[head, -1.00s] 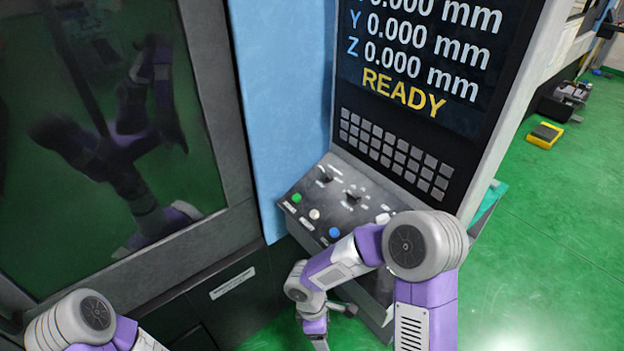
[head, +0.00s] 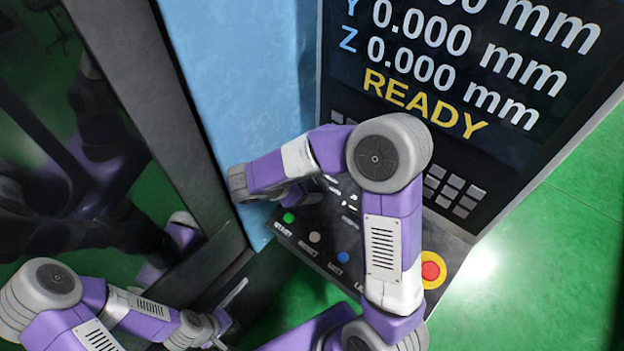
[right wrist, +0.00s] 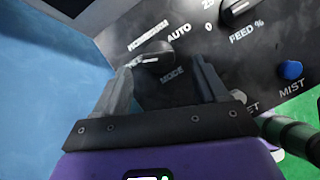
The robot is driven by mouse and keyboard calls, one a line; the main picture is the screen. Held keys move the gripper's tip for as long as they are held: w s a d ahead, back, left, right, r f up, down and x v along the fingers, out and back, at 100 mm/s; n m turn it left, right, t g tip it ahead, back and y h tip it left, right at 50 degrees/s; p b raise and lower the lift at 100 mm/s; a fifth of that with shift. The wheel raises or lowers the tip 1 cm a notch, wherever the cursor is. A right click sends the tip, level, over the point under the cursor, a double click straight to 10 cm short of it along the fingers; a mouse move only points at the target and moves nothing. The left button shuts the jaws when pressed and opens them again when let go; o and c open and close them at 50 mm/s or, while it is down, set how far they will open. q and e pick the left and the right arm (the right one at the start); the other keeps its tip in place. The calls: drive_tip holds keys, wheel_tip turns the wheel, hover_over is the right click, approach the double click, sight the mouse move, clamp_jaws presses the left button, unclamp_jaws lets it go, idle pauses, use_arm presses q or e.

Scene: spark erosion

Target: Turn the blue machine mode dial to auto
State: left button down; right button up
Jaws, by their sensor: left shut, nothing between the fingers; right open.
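The mode dial (right wrist: 153,56) is a dark knob on the control panel in the right wrist view, above the word MODE. The AUTO label (right wrist: 179,34) is to its upper right. I cannot clearly tell which label the dial's pointer faces. My right gripper (right wrist: 162,70) is open, its fingers on either side of the dial in the picture; contact cannot be told. In the head view my right arm hides the dial. My left gripper (head: 222,325) is shut and empty at the lower left, away from the panel.
The FEED % knob (right wrist: 238,10) and blue MIST button (right wrist: 290,70) are close on the right. The blue machine wall (head: 225,80) stands left.

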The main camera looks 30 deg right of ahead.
sight(317, 185)
drive_tip(key=shift+x, duration=2)
